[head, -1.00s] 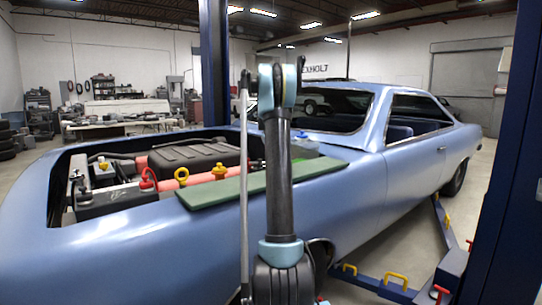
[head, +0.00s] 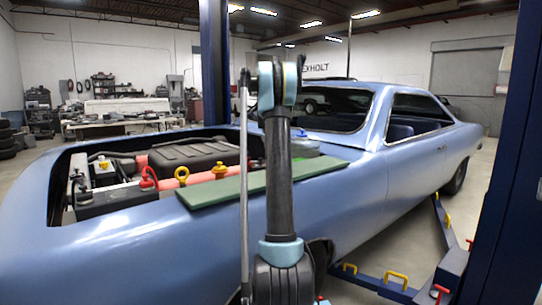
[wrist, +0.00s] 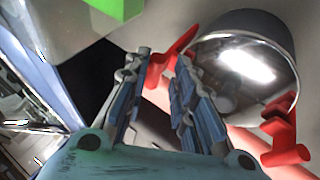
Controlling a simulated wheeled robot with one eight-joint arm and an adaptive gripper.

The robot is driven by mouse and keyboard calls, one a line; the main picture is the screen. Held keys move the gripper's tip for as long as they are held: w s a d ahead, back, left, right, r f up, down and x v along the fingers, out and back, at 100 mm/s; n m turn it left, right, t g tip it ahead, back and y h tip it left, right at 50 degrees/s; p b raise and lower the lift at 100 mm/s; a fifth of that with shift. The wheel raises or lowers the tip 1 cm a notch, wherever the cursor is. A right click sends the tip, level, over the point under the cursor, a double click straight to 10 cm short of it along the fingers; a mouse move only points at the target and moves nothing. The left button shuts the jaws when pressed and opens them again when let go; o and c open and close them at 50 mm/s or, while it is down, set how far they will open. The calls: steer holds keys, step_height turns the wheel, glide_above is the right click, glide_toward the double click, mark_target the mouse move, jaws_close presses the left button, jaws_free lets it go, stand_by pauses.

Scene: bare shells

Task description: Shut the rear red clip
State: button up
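In the wrist view my gripper (wrist: 163,57) has its two ridged blue-grey fingers apart, with a gap between them. A red clip (wrist: 171,62) stands at the near-left edge of a dark cylinder with a bright metal rim (wrist: 202,36). The clip lies at and just beyond my fingertips, partly behind the right finger. I cannot tell whether they touch it. A second red clip (wrist: 285,142) sits at the cylinder's lower right, apart from my fingers. I cannot tell which clip is the rear one. In the head view my arm hides my gripper.
A blue lift post (head: 214,65) stands behind.

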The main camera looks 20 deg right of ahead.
steer(key=v, duration=1.1)
steer(key=shift+a, duration=0.1)
steer(key=shift+s, duration=0.1)
